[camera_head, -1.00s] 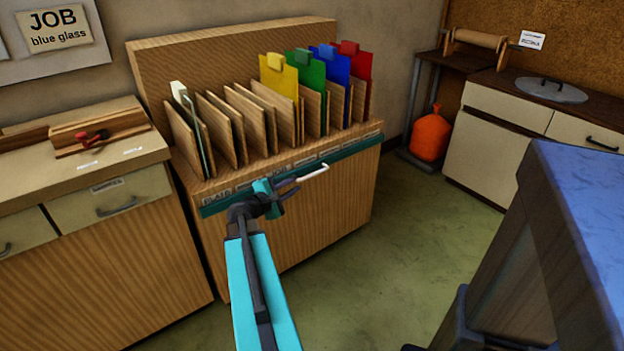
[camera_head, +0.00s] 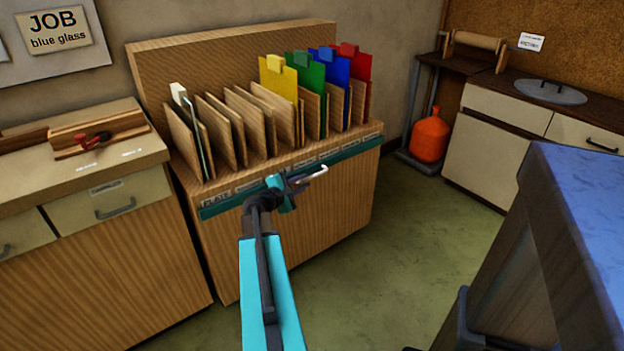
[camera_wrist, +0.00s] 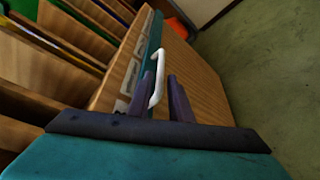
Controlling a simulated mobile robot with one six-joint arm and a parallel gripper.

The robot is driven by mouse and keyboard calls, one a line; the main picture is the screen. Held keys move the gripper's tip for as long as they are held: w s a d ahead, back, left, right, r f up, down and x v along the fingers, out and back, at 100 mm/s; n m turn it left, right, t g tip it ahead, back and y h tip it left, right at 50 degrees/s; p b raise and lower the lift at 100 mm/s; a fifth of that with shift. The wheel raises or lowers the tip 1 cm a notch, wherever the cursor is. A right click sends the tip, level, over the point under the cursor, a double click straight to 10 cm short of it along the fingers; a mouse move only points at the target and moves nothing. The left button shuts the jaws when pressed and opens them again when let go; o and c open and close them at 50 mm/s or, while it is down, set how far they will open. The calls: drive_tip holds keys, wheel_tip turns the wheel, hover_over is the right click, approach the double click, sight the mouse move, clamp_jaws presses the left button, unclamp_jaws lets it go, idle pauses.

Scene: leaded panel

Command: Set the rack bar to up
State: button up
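The rack bar (camera_head: 352,149) is a teal strip across the front of the wooden rack, below the slots. It also shows in the wrist view (camera_wrist: 153,42). A white handle (camera_head: 318,173) stands out from the bar. In the wrist view the handle (camera_wrist: 160,62) reaches down to my gripper (camera_wrist: 165,88), near the left finger. The two dark fingers are apart with a gap between them. Whether they touch the handle I cannot tell. In the head view my gripper (camera_head: 304,181) is in front of the bar and hides part of it.
The wooden rack (camera_head: 290,232) holds yellow, green, blue and red sheets and one clear pane at the left. A drawer bench (camera_head: 95,245) stands left. A blue-topped table (camera_head: 590,190) is close at right. An orange gas bottle (camera_head: 430,138) stands behind. Green floor lies between.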

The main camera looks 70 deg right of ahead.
sight(310, 178)
drive_tip(key=shift+x, duration=3.65)
drive_tip(key=shift+c, duration=0.2)
clamp_jaws()
